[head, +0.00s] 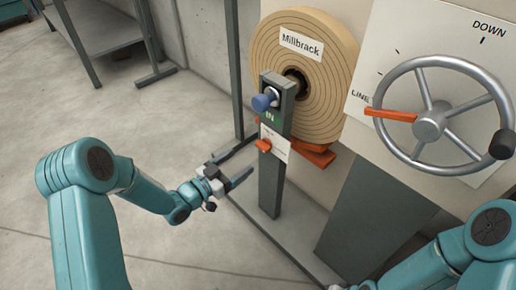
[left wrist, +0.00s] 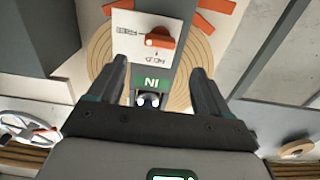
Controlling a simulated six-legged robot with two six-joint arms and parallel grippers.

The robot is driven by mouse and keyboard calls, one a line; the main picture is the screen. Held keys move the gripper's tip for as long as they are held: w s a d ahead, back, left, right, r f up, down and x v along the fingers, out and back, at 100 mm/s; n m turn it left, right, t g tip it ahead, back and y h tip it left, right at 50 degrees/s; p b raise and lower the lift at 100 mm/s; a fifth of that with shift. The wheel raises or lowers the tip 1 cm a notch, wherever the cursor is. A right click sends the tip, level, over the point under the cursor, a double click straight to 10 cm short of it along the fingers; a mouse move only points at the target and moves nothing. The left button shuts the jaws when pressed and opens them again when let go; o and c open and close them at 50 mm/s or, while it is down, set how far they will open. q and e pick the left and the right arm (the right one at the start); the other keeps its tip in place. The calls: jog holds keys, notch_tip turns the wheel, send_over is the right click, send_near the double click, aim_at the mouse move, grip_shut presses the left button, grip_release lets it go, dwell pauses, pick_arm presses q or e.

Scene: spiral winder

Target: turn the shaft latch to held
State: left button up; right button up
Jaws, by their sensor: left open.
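The shaft latch (head: 263,145) is a small orange knob on a white plate (head: 275,143) on the front of a grey post. In the left wrist view the latch (left wrist: 160,38) shows upside down, its narrow end pointing left toward a small label. Another label lies below it; the lettering is hard to read. My left gripper (head: 244,162) is open and empty, just left of and below the plate in the head view. In the left wrist view its fingers (left wrist: 158,70) are apart, short of the latch. My right arm enters at lower right; its gripper is out of view.
Behind stands a large tan roll (head: 325,75) marked Millbrack, with orange pieces (head: 312,154) below. A handwheel (head: 430,122) with an orange pointer is at right.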

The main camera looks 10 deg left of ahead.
aim_at(260, 148)
pick_arm(q)
jog(key=x, duration=0.8)
jog(key=shift+w+d, duration=0.1)
jog(key=c, duration=1)
